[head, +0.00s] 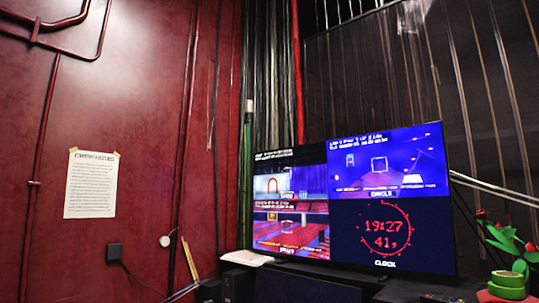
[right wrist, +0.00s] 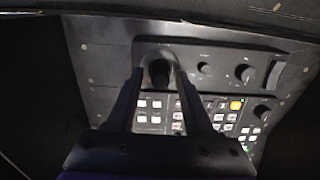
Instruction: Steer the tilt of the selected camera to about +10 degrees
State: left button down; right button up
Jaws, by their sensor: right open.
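A grey control panel (right wrist: 99,65) fills the middle of the right wrist view. A dark joystick (right wrist: 159,72) stands near its top left part. My right gripper (right wrist: 158,76) is open, with one finger on each side of the joystick; I cannot tell whether either finger touches it. The big monitor (head: 355,205) in the head view shows several picture panes, with a blue-purple camera picture at the top right. The small text over the panes is too blurred to read, so no tilt value is legible. My left gripper is in neither view.
The panel has lit white buttons (right wrist: 150,103), an amber button (right wrist: 236,105) and round knobs (right wrist: 243,72). In the head view, a plant with red buds (head: 510,243) and green tape rolls (head: 507,283) stand at right. A notice (head: 91,184) hangs on the red wall.

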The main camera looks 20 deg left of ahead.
jog(key=shift+r+p, duration=2.2)
jog(key=shift+r, duration=1)
jog(key=s+a+r+n+t+p, duration=0.1)
jog(key=s+a+r+t, duration=0.1)
jog(key=s, duration=0.4)
jog(key=s+a+r+n+t+p, duration=0.2)
jog(key=s+a+r+t, duration=0.1)
jog(key=s+a, duration=0.2)
jog(key=shift+s+r, duration=0.25)
jog(key=shift+s, duration=0.8)
jog(key=shift+d, duration=0.1)
